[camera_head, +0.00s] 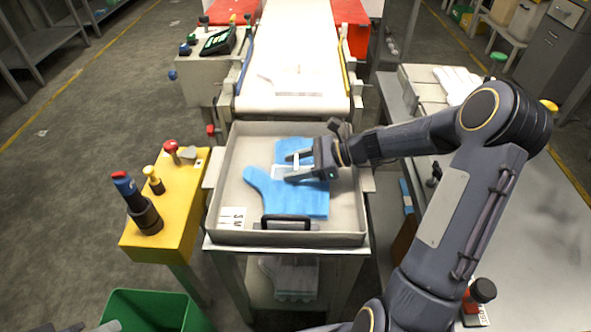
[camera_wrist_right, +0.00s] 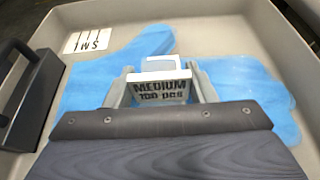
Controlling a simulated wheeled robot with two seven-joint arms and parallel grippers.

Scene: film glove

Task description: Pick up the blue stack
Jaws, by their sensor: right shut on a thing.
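The blue stack (camera_head: 304,206) is a flat pile of blue film gloves lying in the grey tray (camera_head: 225,205). It also shows in the wrist view (camera_wrist_right: 95,82). A white band (camera_wrist_right: 160,84) around its middle reads "MEDIUM 100 pcs". My right gripper (camera_head: 289,167) is over the stack, its fingers shut on the stack at the band, one on each side. I cannot tell whether the stack is clear of the tray floor. Small grey parts at the bottom left edge of the head view may be my left gripper; its jaws cannot be made out.
A black handle (camera_head: 286,220) and a white size card (camera_head: 231,218) are at the tray's front. A yellow control box (camera_head: 165,215) with knobs stands left, a green bin (camera_head: 150,310) below it. A white conveyor (camera_head: 297,60) runs behind; a metal table (camera_head: 530,235) is right.

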